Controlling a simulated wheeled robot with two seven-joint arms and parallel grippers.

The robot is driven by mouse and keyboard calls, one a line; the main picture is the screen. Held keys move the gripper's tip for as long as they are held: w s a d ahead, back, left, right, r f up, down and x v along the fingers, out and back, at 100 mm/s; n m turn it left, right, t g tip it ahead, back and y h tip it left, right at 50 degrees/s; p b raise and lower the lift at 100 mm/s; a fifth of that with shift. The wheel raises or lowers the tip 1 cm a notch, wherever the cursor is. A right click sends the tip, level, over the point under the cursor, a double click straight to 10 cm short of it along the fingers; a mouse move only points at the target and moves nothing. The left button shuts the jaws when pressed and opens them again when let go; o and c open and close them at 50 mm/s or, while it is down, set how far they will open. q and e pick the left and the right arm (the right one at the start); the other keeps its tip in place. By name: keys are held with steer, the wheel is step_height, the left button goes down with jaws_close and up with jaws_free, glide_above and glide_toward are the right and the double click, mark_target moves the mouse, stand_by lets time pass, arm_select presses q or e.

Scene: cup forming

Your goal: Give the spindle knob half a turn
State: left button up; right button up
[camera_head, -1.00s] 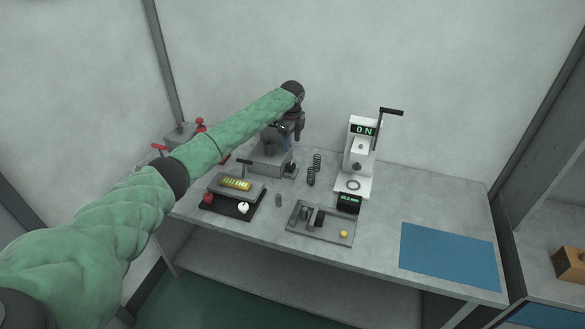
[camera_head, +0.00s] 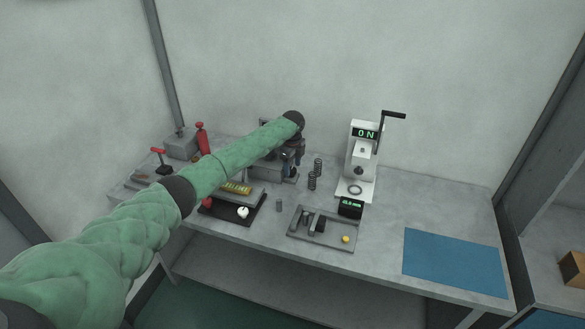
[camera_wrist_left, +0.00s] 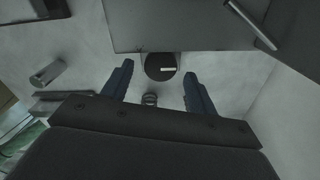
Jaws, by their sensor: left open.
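The spindle knob is a dark round disc (camera_wrist_left: 160,66) with a short white mark, on the face of a grey block (camera_wrist_left: 185,25) in the left wrist view. My left gripper (camera_wrist_left: 158,77) is open, its two blue-grey fingers pointing toward the knob. The knob shows between the fingertips, with a gap visible on each side. In the head view my left gripper (camera_head: 297,157) hangs in front of the grey machine (camera_head: 264,171) and hides part of it. I cannot tell how deep the fingers reach around the knob. My right gripper is not in view.
Two dark springs (camera_head: 312,181) stand right of the machine. A white press (camera_head: 359,165) reading "ON" stands farther right. In front lie a grey tray (camera_head: 333,243) and a black base (camera_head: 222,214). A blue mat (camera_head: 455,262) lies at right.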

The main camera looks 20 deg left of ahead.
arm_select(q)
steer(key=shift+f, duration=1.2)
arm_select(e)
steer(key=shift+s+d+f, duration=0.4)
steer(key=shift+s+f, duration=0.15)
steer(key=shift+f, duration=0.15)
arm_select(q)
steer(key=c, duration=1)
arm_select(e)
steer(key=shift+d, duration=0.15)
arm_select(q)
steer(key=shift+n+p, duration=0.3)
